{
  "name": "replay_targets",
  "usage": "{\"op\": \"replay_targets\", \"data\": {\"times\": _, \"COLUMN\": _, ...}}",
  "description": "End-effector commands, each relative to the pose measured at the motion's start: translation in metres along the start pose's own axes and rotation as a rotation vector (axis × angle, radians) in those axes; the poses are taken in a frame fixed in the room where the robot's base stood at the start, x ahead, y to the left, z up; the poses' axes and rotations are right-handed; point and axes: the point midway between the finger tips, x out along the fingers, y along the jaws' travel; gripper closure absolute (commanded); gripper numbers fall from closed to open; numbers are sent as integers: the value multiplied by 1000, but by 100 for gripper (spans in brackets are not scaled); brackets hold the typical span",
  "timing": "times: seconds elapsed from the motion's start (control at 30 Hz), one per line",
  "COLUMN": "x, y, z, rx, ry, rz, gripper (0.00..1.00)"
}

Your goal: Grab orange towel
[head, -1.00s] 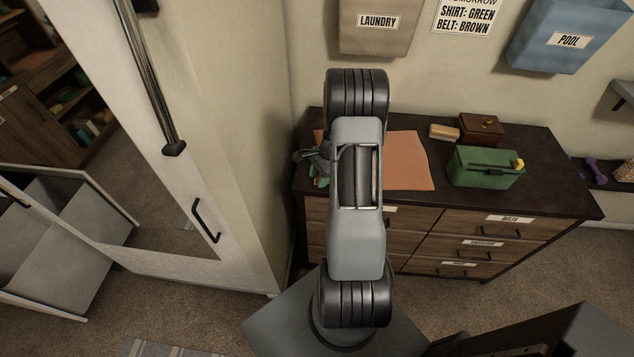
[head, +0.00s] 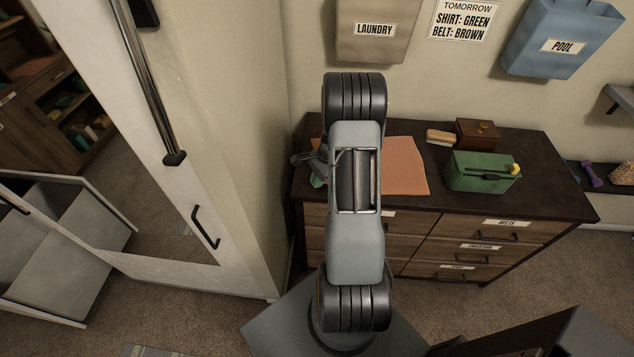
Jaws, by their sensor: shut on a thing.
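A flat orange sheet (head: 405,166) lies on the dark dresser top. My arm hides its left and middle part, and I cannot tell whether it is a towel or a desk mat. My gripper (head: 316,168) is at the sheet's left side, partly hidden behind my arm. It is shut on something. A small green thing (head: 317,181) shows just below the jaws, mostly hidden. I cannot make out its shape.
A green box (head: 480,173) with a yellow piece, a brown box (head: 478,133) and a tan block (head: 440,137) stand right of the sheet on the dresser (head: 540,190). Laundry (head: 374,12) and pool (head: 563,45) bins hang above. A white door (head: 180,215) is at left.

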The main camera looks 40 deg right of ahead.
Motion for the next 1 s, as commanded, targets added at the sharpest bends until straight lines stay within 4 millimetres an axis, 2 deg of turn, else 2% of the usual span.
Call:
{"op": "replay_targets", "data": {"times": 0.03, "x": -15, "y": 0, "z": 5, "rx": -1, "ry": 1, "rz": -2, "gripper": 100}}
{"op": "replay_targets", "data": {"times": 0.4, "x": -90, "y": -1, "z": 32, "rx": -3, "ry": 2, "rz": -5, "gripper": 100}}
{"op": "replay_targets", "data": {"times": 0.53, "x": -101, "y": -1, "z": 37, "rx": -2, "ry": 2, "rz": -4, "gripper": 100}}
{"op": "replay_targets", "data": {"times": 0.83, "x": -101, "y": -1, "z": 36, "rx": -2, "ry": 2, "rz": -5, "gripper": 100}}
{"op": "replay_targets", "data": {"times": 0.93, "x": -116, "y": -1, "z": 42, "rx": -2, "ry": 3, "rz": -6, "gripper": 100}}
{"op": "replay_targets", "data": {"times": 1.0, "x": -134, "y": -1, "z": 48, "rx": -2, "ry": 4, "rz": -7, "gripper": 100}}
